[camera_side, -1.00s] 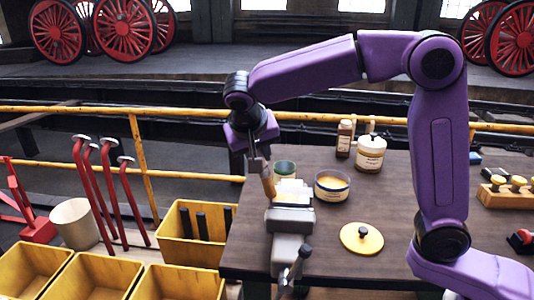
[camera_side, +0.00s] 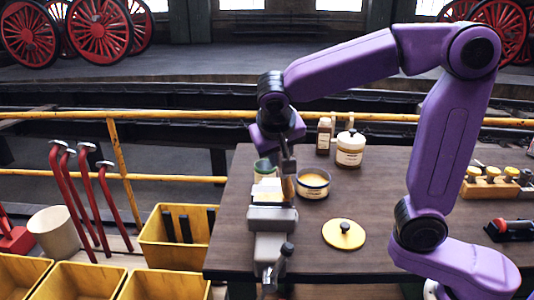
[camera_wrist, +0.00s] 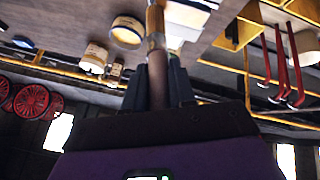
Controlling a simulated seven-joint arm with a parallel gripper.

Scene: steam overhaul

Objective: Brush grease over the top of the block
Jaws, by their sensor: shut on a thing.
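My gripper (camera_side: 287,165) is shut on the handle of a brush (camera_side: 288,188), which points down. In the wrist view the brush handle (camera_wrist: 157,78) runs up from between the fingers. The pale block (camera_side: 263,191) sits at the top of the grey vise (camera_side: 271,218). The brush is at the block's right side in the side view; I cannot tell whether the bristles touch it.
A yellow lid (camera_side: 343,234) lies on the table at front right. A green cup (camera_side: 265,168) stands behind the vise. Yellow bins (camera_side: 178,237) are left of the table.

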